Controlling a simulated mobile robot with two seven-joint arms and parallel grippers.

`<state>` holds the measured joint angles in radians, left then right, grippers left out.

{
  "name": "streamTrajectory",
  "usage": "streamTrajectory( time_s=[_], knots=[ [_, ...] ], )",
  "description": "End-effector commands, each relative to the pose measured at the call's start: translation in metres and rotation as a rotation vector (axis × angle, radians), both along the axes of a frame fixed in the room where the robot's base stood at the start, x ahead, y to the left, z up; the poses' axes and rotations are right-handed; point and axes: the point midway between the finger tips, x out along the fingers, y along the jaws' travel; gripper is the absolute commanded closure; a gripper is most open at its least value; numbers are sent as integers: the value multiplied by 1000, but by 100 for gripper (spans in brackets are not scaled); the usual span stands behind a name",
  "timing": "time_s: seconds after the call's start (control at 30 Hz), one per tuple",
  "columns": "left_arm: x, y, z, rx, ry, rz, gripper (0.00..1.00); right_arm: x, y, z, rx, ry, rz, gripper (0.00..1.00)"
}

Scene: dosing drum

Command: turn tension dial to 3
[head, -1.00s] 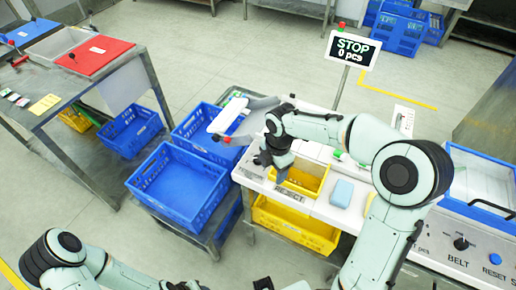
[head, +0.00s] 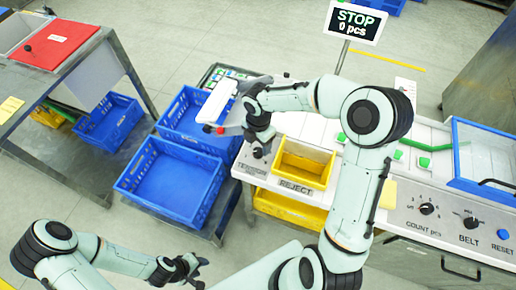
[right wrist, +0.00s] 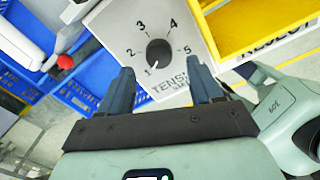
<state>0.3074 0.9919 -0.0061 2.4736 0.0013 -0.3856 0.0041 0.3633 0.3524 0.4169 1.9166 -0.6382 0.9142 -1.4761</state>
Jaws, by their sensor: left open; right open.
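The tension dial (right wrist: 158,53) is a dark round knob on a white panel marked 1 to 5. Its white pointer mark faces the 1. In the head view the dial (head: 258,153) sits above the TENSION label, at the left end of the white machine. My right gripper (right wrist: 160,70) is open, its two fingers on either side of the dial's near edge and apart from it in the picture. In the head view the right gripper (head: 259,140) is just over the dial. My left gripper (head: 196,268) is open and empty, low in the head view, away from the machine.
A yellow REJECT bin (head: 303,163) is right beside the dial panel. Blue crates (head: 172,187) stand to the left. A white chute with a red tip (head: 217,108) is close behind my right gripper. COUNT and BELT knobs (head: 427,208) are further right.

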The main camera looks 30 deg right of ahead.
Motion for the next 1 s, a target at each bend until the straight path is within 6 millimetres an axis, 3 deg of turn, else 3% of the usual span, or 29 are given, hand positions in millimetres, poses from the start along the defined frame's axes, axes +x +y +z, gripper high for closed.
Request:
streamTrajectory(
  time_s=[0.1,0.23,0.63,0.67,0.8,0.83,1.0],
  knots=[
    [-4,0,-4,0,3,0,57,-1,1,-22,2,3,1,36],
    [-5,0,-5,0,6,0,57,0,0,-36,2,2,0,36],
    [-6,0,-6,0,6,0,57,0,0,-43,0,-1,-1,36],
    [-6,0,-6,0,6,0,57,0,0,-43,0,-1,-1,42],
    [-6,0,-6,0,6,0,57,0,0,-42,0,-1,-1,88],
    [-6,0,-6,0,6,0,57,0,0,-42,1,-2,-1,91],
    [-6,0,-6,0,6,0,57,1,0,-42,1,-2,-5,91]
  ],
)
